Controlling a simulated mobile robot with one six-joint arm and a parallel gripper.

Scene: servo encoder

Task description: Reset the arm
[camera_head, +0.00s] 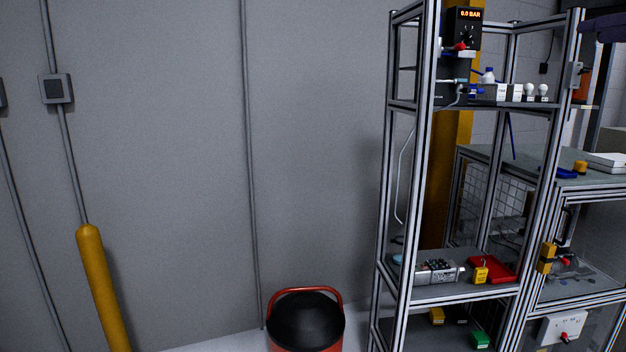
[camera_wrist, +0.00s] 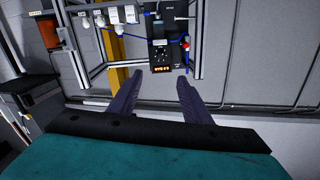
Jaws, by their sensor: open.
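My gripper (camera_wrist: 158,100) shows in the wrist view with its two dark fingers spread wide apart. It is open and nothing is between the fingers. Beyond the fingertips is a black control box (camera_wrist: 161,55) with a lit display, mounted on a metal frame. There the same kind of box (camera_head: 463,28) reads 0.0 BAR at the top of the shelf rack (camera_head: 401,200).
The rack's lower shelf (camera_head: 440,293) holds a metal block, a yellow padlock and a red tray. A black-lidded red bin (camera_head: 306,322) stands left of the rack. A yellow post (camera_head: 100,285) stands at the left. The grey wall (camera_head: 170,150) between is bare except for conduits.

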